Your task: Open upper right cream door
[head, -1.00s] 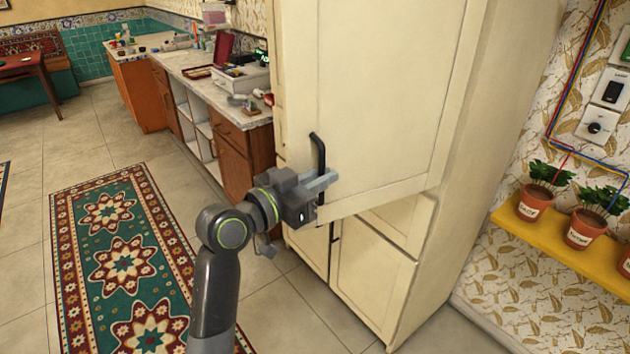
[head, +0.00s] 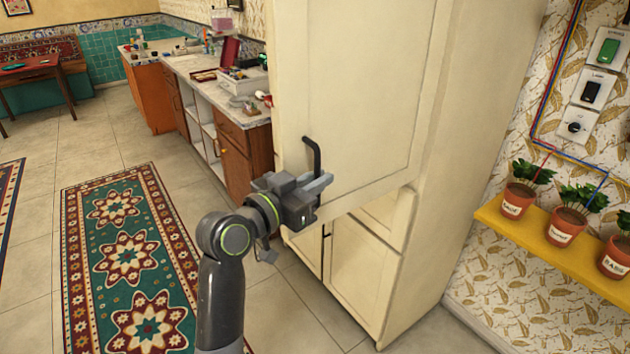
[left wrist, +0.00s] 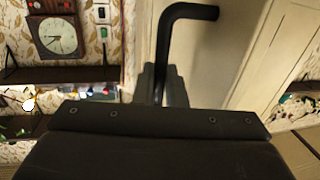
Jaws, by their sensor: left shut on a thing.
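The upper right cream door (head: 350,90) stands ajar in the head view, its lower edge jutting out from the cabinet front. Its black bar handle (head: 313,150) is on the left part of the door, near the bottom. My left gripper (head: 318,184) is shut on the lower part of this handle. In the left wrist view the bent handle (left wrist: 192,12) runs down between the fingers (left wrist: 165,85), with the cream door (left wrist: 220,50) behind it. The handle's lower end is hidden by the gripper. My right gripper is in neither view.
Lower cream doors (head: 360,270) below look closed. A counter (head: 205,72) with clutter stands at the left, and a patterned rug (head: 130,260) lies on the floor. A yellow shelf (head: 545,250) with potted plants is on the right wall.

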